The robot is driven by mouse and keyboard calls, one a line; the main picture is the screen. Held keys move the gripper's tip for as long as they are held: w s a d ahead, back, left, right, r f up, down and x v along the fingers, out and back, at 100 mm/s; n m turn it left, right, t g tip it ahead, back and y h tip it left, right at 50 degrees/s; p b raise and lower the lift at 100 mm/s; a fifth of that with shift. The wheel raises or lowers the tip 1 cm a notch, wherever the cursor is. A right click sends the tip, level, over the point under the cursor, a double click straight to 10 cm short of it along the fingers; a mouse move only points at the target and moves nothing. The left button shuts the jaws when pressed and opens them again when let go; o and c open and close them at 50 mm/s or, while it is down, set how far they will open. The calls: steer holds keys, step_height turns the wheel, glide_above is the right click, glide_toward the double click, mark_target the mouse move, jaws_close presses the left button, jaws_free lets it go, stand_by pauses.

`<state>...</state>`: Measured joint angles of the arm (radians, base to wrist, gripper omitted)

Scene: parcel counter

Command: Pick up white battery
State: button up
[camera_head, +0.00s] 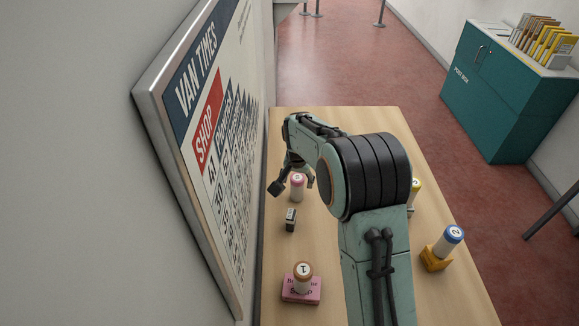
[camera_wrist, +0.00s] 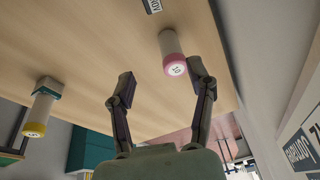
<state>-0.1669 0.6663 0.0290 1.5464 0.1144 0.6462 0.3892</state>
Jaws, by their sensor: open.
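A small block (camera_head: 291,219), dark with a pale label, stands on the wooden counter and looks like the white battery. In the wrist view its lettered pale face (camera_wrist: 152,5) is cut off by the top edge. My gripper (camera_head: 293,184) is open and empty, farther along the counter than the block. In the wrist view, my gripper's fingers (camera_wrist: 160,80) are spread apart. A white cylinder with a pink numbered top (camera_head: 298,187) is close to the fingers; in the wrist view it (camera_wrist: 169,44) appears near the right finger. I cannot tell whether they touch.
A yellow-topped cylinder (camera_head: 416,187) is partly behind my arm. A wall sign (camera_head: 215,120) borders the counter's left side.

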mark_target(291, 214)
steer(key=shift+g, duration=0.9)
steer(key=f, duration=0.2)
steer(key=s+a+f, duration=0.1)
steer(key=f, duration=0.2)
steer(key=s+f, duration=0.1)
steer(key=f, duration=0.2)
steer(key=shift+s+a, duration=0.1)
steer(key=shift+a, duration=0.15)
steer(key=f, duration=0.4)
steer(key=shift+w+f, duration=0.35)
steer(key=shift+w+d+f, duration=0.1)
steer(key=shift+w+f, duration=0.05)
steer(key=shift+f, duration=0.5)
steer(key=shift+c, duration=0.3)
jaws_close()
